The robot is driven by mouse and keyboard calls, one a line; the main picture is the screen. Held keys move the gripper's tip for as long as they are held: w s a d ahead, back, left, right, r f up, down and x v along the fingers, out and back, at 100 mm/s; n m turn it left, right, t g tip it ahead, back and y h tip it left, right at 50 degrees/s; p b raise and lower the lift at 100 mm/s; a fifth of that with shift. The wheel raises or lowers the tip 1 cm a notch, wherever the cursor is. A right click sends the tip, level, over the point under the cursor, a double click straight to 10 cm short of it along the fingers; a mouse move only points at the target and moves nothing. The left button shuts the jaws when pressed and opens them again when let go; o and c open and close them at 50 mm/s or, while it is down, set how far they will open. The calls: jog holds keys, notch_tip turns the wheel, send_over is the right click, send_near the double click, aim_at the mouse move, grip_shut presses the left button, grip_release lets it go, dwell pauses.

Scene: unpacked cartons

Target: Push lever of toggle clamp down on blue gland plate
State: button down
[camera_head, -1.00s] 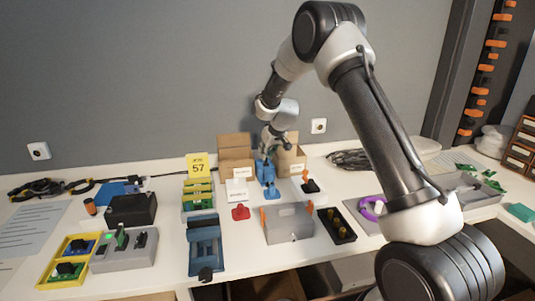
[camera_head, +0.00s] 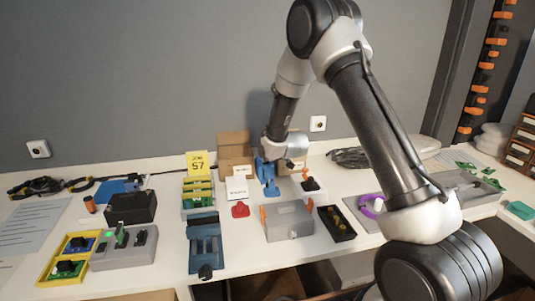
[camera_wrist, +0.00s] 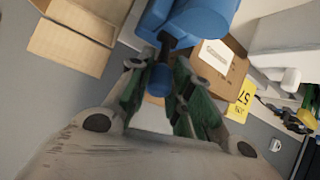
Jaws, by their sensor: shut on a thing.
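A bright blue upright device (camera_head: 270,187), which looks like the toggle clamp, stands near the back middle of the table in the head view. My gripper (camera_head: 267,160) is at its top, partly hidden by my wrist. In the wrist view, my gripper (camera_wrist: 157,78) has its green-padded fingers on either side of a small blue end (camera_wrist: 157,82). A dark rod joins that end to the larger blue body (camera_wrist: 195,22). A darker blue fixture (camera_head: 205,240) with a black knob lies at the front. I cannot tell which is the gland plate.
A yellow "57" sign (camera_head: 198,163), a small red part (camera_head: 240,210), a grey box (camera_head: 288,222) and a black tray (camera_head: 335,223) are close around. Bare white table lies between the red part and the front edge.

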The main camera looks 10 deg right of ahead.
jog(key=shift+s+f, duration=0.2)
jog(key=shift+f, duration=0.05)
jog(key=c, duration=1.3)
grip_release()
jog(key=shift+r, duration=0.1)
jog(key=shift+r, duration=0.1)
jog(key=shift+s+r, duration=0.15)
jog(key=shift+s, duration=0.05)
jog(key=v, duration=1.1)
jog(key=shift+s+d, duration=0.1)
jog(key=shift+s, duration=0.2)
